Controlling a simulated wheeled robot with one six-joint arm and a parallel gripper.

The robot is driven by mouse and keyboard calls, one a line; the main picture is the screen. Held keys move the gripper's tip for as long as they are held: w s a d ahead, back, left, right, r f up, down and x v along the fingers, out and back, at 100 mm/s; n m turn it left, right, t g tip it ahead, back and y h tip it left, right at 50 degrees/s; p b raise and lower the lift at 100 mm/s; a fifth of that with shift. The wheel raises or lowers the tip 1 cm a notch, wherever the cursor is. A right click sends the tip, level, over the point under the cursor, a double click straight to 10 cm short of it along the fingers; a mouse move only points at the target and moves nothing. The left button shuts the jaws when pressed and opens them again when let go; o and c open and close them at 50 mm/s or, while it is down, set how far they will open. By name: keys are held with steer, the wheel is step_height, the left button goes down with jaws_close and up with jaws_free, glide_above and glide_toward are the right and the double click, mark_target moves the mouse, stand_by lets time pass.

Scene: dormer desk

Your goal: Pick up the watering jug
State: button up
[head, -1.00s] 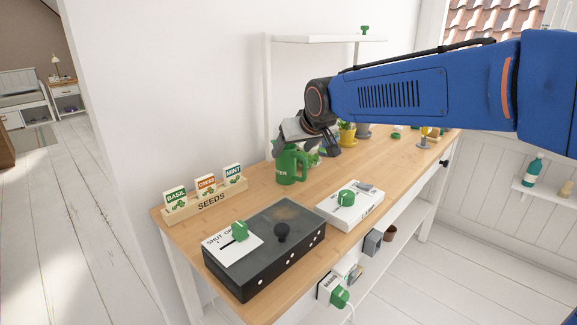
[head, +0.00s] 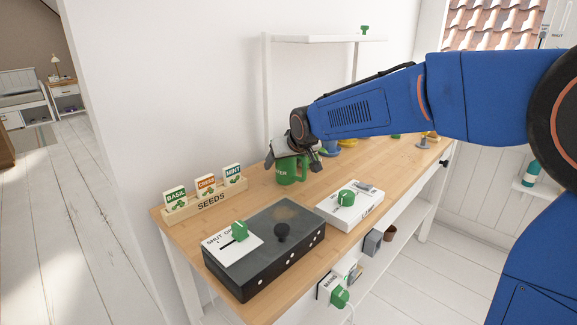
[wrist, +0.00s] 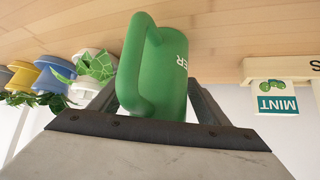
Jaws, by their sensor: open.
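The green watering jug (head: 289,174) stands upright on the wooden desk, partly hidden by my gripper in the head view. In the wrist view the jug (wrist: 172,75) appears upside down, with its handle towards the camera and white lettering on its side. My gripper (head: 291,170) is over the jug from above. In the wrist view its dark fingers (wrist: 155,100) are apart, one on each side of the jug. I cannot tell whether they touch it.
The seed rack (head: 209,199) with several packets stands to the left of the jug. A black box (head: 265,252) and a white box (head: 350,207) with green knobs are nearer the front. Potted plants (wrist: 60,75) stand beyond the jug. A white shelf (head: 327,38) is above the desk.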

steer(key=c, duration=1.4)
steer(key=shift+r, duration=0.2)
step_height(320, 180, up, 10)
steer(key=shift+f, duration=0.2)
